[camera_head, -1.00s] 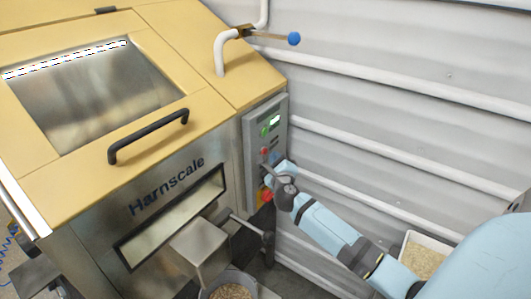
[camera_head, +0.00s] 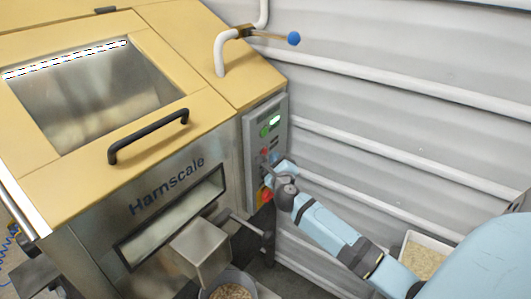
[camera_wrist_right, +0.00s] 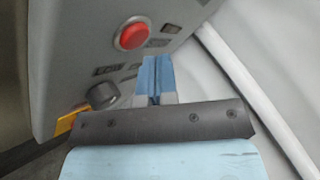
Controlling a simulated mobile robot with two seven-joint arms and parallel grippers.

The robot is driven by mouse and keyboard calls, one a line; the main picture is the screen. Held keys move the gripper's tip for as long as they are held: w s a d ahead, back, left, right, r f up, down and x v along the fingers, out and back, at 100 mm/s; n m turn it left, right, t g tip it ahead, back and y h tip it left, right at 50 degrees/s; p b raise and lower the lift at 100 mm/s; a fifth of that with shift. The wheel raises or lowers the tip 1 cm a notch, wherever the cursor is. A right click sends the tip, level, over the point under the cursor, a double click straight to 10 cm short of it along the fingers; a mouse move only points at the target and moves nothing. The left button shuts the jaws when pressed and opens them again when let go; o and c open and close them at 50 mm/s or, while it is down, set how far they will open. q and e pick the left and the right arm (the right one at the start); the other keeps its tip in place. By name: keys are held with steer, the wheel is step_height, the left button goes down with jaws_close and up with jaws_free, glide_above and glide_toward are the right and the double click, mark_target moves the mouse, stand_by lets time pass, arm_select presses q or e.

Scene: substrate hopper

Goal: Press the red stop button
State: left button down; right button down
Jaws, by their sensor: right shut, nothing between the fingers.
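The red stop button (camera_head: 264,152) is a small round red button on the grey control panel (camera_head: 251,150) at the machine's right front edge. In the right wrist view the button (camera_wrist_right: 133,35) is large, in a pale ring, up and left of my fingertips. My left gripper is not in view.
A green button (camera_head: 265,132) sits above the red one. A lever with a blue ball (camera_head: 294,38) juts out above. The ribbed wall (camera_head: 400,110) runs close on the right.

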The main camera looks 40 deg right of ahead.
stand_by(0.4)
steer(key=shift+w+a, duration=0.15)
steer(key=shift+w, duration=0.25)
steer(key=shift+w+a+p, duration=0.1)
steer(key=shift+w+p, duration=0.3)
stand_by(0.6)
steer(key=shift+s, duration=0.1)
steer(key=shift+s+d+p, duration=0.2)
steer(key=shift+s+p, duration=0.2)
steer(key=shift+s, duration=0.3)
steer(key=s, duration=0.1)
steer(key=s+d+p, duration=0.1)
steer(key=s, duration=0.2)
steer(key=shift+s+d+p, duration=0.25)
steer(key=shift+s+p, duration=0.05)
steer(key=shift+s, duration=0.1)
